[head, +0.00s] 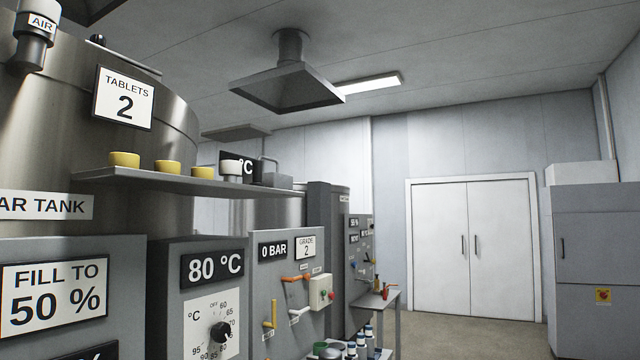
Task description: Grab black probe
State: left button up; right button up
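I cannot make out a black probe for certain in the head view. A small dark upright item (376,283) stands on the small side table (371,300), too small to identify. A black dial knob (220,332) sits on the temperature panel under the 80 °C sign (212,267). Neither of my grippers is in the picture.
A valve panel (262,290) has orange and yellow handles. Several small bottles (351,349) stand low in front. Open floor (450,335) leads to white double doors (472,250); a grey cabinet (600,280) is right.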

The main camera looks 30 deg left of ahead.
aim_at(257, 164)
jog(key=i+l+u, duration=0.2)
jog(key=i, duration=0.3)
jog(key=i+u, duration=0.15)
jog(key=i, duration=0.4)
jog(key=i+l+u, duration=0.15)
jog(key=u, duration=0.3)
jog(key=i+l+u, duration=0.3)
jog(key=u, duration=0.15)
jog(key=i+l+u, duration=0.25)
jog(key=u, duration=0.2)
jog(key=i+l+u, duration=0.15)
jog(key=l+u, duration=0.3)
